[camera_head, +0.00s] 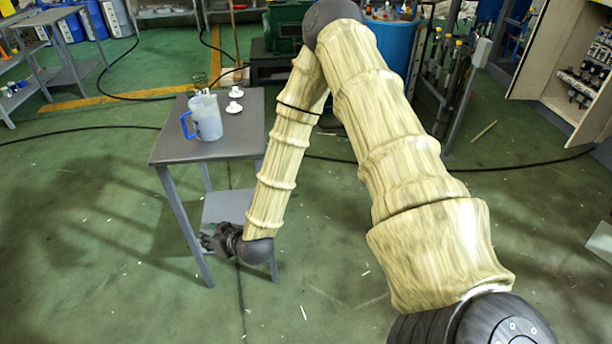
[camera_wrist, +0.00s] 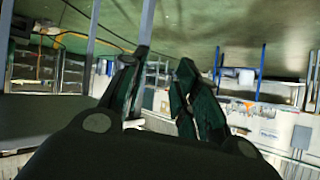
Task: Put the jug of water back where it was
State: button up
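The jug of water (camera_head: 207,119) is a translucent container with a blue handle on its left side. It stands upright on the small grey table (camera_head: 173,151) in the head view. My gripper (camera_head: 207,241) is low beside the table's front legs, well below the tabletop and apart from the jug. In the wrist view my gripper (camera_wrist: 160,95) shows two dark fingers with a gap between them and nothing held. The jug cannot be made out in the wrist view.
The table has a lower shelf (camera_head: 226,205) near my gripper. A black cable (camera_head: 80,129) crosses the green floor. A blue barrel (camera_head: 391,45) stands behind my arm. Floor left of the table is mostly clear.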

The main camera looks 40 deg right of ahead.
jog(key=s+f+g, duration=0.3)
jog(key=s+f, duration=0.4)
jog(key=s, duration=0.3)
jog(key=s+f+g, duration=0.3)
jog(key=s+f, duration=0.4)
jog(key=s, duration=0.2)
jog(key=s+d+f+g+h, duration=0.1)
jog(key=s+d+g, duration=0.1)
jog(key=s, duration=0.7)
jog(key=s+d+f+m+g+h, duration=0.1)
jog(key=s+d+f+g, duration=0.1)
jog(key=s, duration=0.7)
jog(key=shift+f+g+h, duration=0.15)
jog(key=shift+g+h, duration=0.15)
jog(key=shift+g, duration=0.4)
jog(key=shift+s+m, duration=0.1)
jog(key=shift+m, duration=0.2)
